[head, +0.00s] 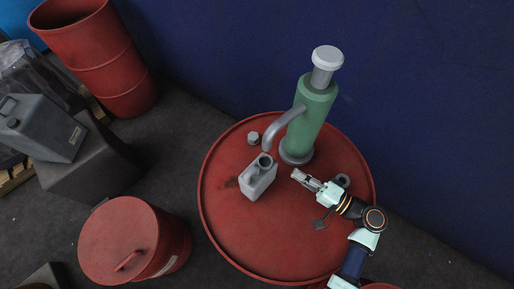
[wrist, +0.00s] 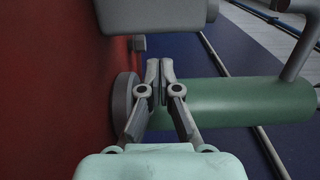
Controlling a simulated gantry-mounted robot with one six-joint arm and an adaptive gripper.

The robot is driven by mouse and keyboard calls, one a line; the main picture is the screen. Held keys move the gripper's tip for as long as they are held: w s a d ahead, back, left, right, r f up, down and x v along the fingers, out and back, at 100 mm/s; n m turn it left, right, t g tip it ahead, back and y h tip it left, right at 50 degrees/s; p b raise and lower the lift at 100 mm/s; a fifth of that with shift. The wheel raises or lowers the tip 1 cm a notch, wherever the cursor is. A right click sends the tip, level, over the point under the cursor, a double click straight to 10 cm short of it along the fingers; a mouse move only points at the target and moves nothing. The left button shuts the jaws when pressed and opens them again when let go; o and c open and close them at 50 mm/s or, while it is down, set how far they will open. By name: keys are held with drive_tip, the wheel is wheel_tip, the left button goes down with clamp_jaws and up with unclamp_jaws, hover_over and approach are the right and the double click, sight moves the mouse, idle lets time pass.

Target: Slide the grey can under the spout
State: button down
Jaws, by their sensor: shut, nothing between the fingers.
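The grey can (head: 258,180) stands upright on the red drum top (head: 250,235), its round opening close to the spout's lower end in the picture. The grey spout (head: 283,122) curves out of the green pump (head: 311,115); I cannot tell whether the opening is directly below it. My gripper (head: 297,175) is shut and empty, low over the drum top, right of the can with a gap between. In the wrist view, the shut fingertips (wrist: 161,68) point towards the can (wrist: 155,14) at the top edge, with the green pump (wrist: 235,103) behind and to the right.
A hex nut (head: 253,137) sits behind the can. A dark ring (head: 343,180) and a small dark piece (head: 320,224) lie near my arm. The drum top's front left is clear. A lidded red drum (head: 125,240) stands left, and a blue wall (head: 430,120) rises behind.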

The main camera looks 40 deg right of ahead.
sight(273, 165)
drive_tip(key=shift+s, duration=0.2)
drive_tip(key=b+x, duration=0.1)
drive_tip(key=x, duration=0.8)
drive_tip(key=shift+w, duration=0.3)
drive_tip(key=shift+s+a+r+p, duration=0.15)
drive_tip(key=shift+s+a+p, duration=0.3)
drive_tip(key=shift+a, duration=0.35)
